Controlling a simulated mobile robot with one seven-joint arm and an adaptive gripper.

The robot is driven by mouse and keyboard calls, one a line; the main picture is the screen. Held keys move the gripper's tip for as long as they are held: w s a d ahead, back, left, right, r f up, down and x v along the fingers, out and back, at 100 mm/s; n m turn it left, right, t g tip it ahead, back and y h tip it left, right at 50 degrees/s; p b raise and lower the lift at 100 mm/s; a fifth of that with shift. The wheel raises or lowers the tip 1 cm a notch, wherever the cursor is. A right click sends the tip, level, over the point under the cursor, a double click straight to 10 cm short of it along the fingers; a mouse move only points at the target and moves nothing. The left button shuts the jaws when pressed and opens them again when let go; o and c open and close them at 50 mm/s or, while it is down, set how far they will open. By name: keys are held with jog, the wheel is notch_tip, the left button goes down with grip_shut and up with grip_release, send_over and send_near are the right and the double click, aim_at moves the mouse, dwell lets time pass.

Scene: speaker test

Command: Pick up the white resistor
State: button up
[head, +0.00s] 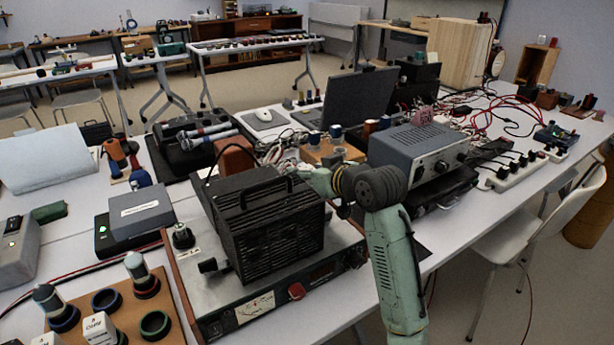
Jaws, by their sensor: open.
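I cannot pick out a white resistor for certain in the head view. A white block with dark lettering (100,329) stands on the brown board at the lower left, and I cannot tell what it is. My green arm reaches up from the bottom, bends at a dark grey joint, and passes to the left behind the right side of the black vented box (267,228). The fingers of my gripper do not show; the end of the arm is lost among the box and the clutter behind it.
The black box sits on a metered instrument (253,308). A grey-blue instrument (417,151) stands right of my arm. A laptop (352,97), loose wires (487,112) and a white power strip (517,172) crowd the table behind. A white chair (545,222) is at the right.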

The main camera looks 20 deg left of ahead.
jog(key=shift+w+a+f, duration=0.25)
jog(key=shift+w+a, duration=0.05)
jog(key=shift+a, duration=0.05)
jog(key=c, duration=1.2)
grip_shut()
jog(key=shift+r, duration=0.15)
